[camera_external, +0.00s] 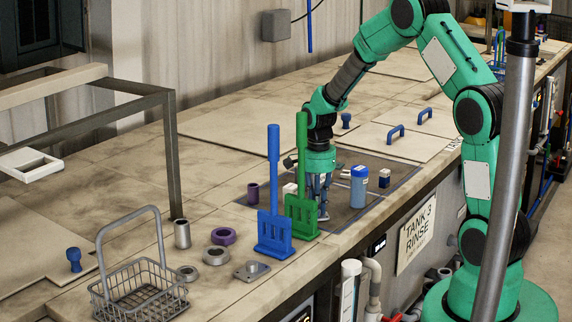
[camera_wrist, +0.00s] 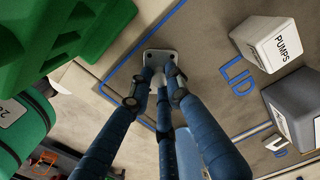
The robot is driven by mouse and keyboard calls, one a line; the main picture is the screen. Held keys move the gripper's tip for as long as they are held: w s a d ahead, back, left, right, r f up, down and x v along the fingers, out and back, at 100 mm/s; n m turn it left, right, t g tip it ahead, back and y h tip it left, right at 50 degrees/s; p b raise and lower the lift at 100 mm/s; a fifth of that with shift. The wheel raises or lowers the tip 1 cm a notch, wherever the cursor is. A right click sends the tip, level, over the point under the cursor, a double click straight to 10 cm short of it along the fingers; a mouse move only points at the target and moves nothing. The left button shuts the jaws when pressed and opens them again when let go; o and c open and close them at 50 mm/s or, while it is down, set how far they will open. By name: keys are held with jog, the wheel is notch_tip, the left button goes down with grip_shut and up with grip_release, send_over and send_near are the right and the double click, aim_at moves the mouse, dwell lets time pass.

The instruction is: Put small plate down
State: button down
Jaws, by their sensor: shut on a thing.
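My gripper (camera_external: 321,204) points down at the tank lid area, behind the green rack from the outside camera. In the wrist view its blue-sleeved fingers (camera_wrist: 158,88) close together on the small plate (camera_wrist: 152,56), a grey piece with rounded corners and small holes. The small plate shows only as a sliver at the fingertips in the outside view (camera_external: 323,217). It is over or on the surface near the blue outline; I cannot tell whether it touches. Part of it is hidden by the fingers.
The green rack (camera_external: 302,218) and blue rack (camera_external: 273,233) stand close on the left. A blue-capped bottle (camera_external: 359,187) stands to the right. The white PUMPS box (camera_wrist: 269,45) and a grey box (camera_wrist: 293,105) are nearby. A wire basket (camera_external: 138,290) is front left.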

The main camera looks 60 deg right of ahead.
dwell(0.3)
jog(key=c, duration=1.6)
grip_release()
jog(key=shift+f, duration=0.15)
jog(key=shift+c, duration=0.2)
notch_tip(320, 180, up, 12)
